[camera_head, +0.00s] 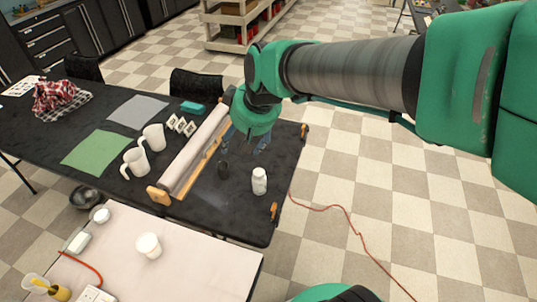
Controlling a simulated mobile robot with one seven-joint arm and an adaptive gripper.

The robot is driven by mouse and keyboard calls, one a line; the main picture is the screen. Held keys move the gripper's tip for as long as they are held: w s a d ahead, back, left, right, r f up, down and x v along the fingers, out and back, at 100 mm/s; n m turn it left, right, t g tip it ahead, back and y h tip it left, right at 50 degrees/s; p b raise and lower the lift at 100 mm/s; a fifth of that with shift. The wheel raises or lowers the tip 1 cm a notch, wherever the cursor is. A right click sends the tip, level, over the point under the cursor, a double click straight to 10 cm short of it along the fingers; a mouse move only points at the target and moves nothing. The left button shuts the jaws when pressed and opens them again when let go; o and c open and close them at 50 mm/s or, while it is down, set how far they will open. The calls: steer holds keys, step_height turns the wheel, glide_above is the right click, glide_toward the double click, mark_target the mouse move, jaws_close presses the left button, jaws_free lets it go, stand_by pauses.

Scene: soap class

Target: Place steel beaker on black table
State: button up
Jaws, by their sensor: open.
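The black table (225,210) spans the left and middle of the head view. My gripper (242,158) is low over its right part, beside the long roll, with its jaws open. Its fingers are dark and blurred against the dark cloth, and I cannot tell whether anything stands between them. I cannot clearly pick out a steel beaker. Two pale handled jugs, one farther back (153,137) and one nearer (136,162), stand upright on the black table left of the roll. A white cup (149,246) stands on the pale front table.
A pale roll (196,150) lies along a wooden strip. A white bottle (259,181) stands right of my gripper. Orange clamps (273,211) sit at the table's right edge. A green mat (96,148) lies left. Bare cloth shows around the bottle. A red cable (350,220) crosses the floor.

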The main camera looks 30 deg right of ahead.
steer(key=s+d+r+m, duration=0.1)
steer(key=s+r, duration=0.1)
steer(key=s, duration=0.7)
steer(key=s+d+r+m+h, duration=0.1)
steer(key=s, duration=0.8)
steer(key=shift+r+t, duration=0.3)
steer(key=shift+r, duration=0.05)
